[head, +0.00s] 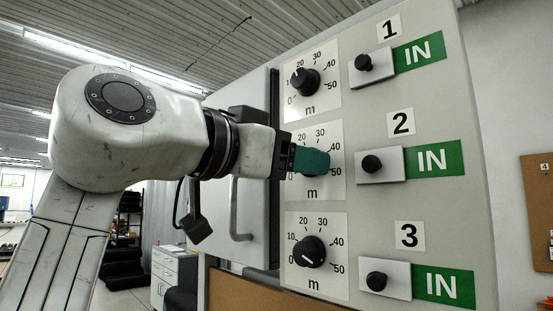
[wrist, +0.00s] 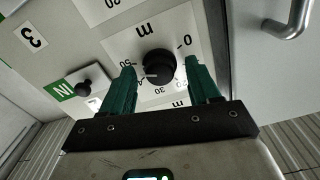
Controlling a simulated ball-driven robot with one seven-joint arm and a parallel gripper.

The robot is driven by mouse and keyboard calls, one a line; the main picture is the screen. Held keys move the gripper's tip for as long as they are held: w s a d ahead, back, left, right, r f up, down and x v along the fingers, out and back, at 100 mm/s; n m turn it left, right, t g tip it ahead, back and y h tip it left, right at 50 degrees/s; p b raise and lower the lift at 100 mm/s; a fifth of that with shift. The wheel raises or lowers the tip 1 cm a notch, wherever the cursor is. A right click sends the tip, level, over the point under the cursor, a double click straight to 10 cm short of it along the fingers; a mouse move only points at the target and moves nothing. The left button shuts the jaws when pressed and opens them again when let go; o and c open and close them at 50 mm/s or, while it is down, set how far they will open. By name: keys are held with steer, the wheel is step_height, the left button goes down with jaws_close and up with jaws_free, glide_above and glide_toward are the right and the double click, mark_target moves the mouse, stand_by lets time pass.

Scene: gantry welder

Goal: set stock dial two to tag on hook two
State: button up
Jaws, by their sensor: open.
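Stock dial two is the middle black dial. In the head view its white scale plate (head: 330,188) shows numbers up to 50 and an m, and the knob is hidden behind my gripper (head: 313,160). In the wrist view, turned nearly upside down, the black knob (wrist: 158,66) stands between the open green fingers of my gripper (wrist: 162,85). I cannot tell whether they touch it. A short white mark shows on the knob, toward the upper numbers; its exact reading is unclear. Hook two, a black knob (head: 372,164) on a grey plate, sits beside a green IN sign (head: 435,158); I read no number on it.
Dial one (head: 305,82) is above and dial three (head: 310,252) below, each on its own plate. Hook one (head: 363,63) and hook three (head: 377,281) have IN signs too. A grey cabinet door with a curved handle (head: 236,208) is left of the panel, close to my arm.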

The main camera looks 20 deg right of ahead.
steer(key=c, duration=1)
steer(key=shift+c, duration=0.2)
steer(key=shift+n, duration=8.8)
